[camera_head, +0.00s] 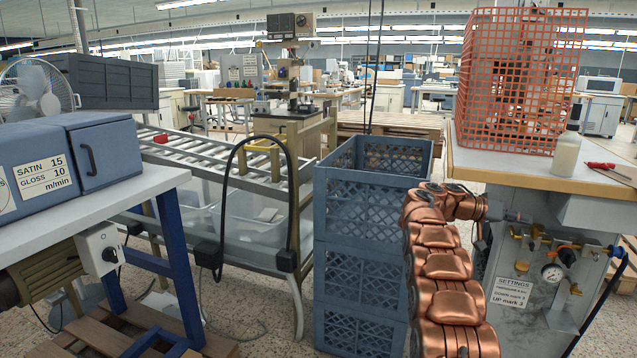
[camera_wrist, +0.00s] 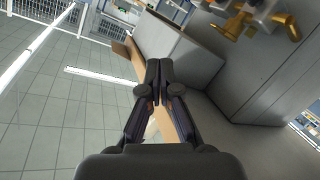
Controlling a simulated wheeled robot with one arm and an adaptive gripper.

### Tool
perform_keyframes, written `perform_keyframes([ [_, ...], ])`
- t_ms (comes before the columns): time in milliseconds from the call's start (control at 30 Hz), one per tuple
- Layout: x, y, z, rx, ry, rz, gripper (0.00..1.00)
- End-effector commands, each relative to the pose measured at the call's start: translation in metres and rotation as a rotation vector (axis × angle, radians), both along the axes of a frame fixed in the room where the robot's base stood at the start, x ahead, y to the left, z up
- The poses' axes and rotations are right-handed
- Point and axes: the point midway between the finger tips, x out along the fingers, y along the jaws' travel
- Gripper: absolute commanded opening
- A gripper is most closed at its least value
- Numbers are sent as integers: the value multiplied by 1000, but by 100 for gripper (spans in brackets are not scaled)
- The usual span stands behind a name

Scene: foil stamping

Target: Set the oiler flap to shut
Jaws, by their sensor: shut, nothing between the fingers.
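Brass fittings (camera_wrist: 287,27) also show at the top right of the wrist view, cut off by the frame edge. My gripper (camera_wrist: 160,74) is shut and empty in the wrist view, apart from the fittings. In the head view my copper arm reaches towards the cabinet's left side, and the fingers are mostly hidden or unclear.
A settings plate (camera_head: 511,292) is on the cabinet front. Blue-grey crates (camera_head: 360,215) stand close left of my arm. The worktop (camera_head: 480,163) above the fittings holds an orange wire basket (camera_head: 520,80), a bottle (camera_head: 567,150) and red-handled pliers (camera_head: 603,166).

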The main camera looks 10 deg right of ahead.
Motion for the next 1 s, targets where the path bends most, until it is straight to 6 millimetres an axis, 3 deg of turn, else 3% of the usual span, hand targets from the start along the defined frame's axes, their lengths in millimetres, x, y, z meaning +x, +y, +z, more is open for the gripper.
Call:
perform_keyframes([
  [33, -1, 8, 13, 36, 18, 19, 0],
  [267, -9, 48, 32, 206, 105, 109, 0],
  [533, -32, 103, 52, 396, 208, 219, 0],
  [1000, -108, 211, 82, 708, 377, 419, 0],
])
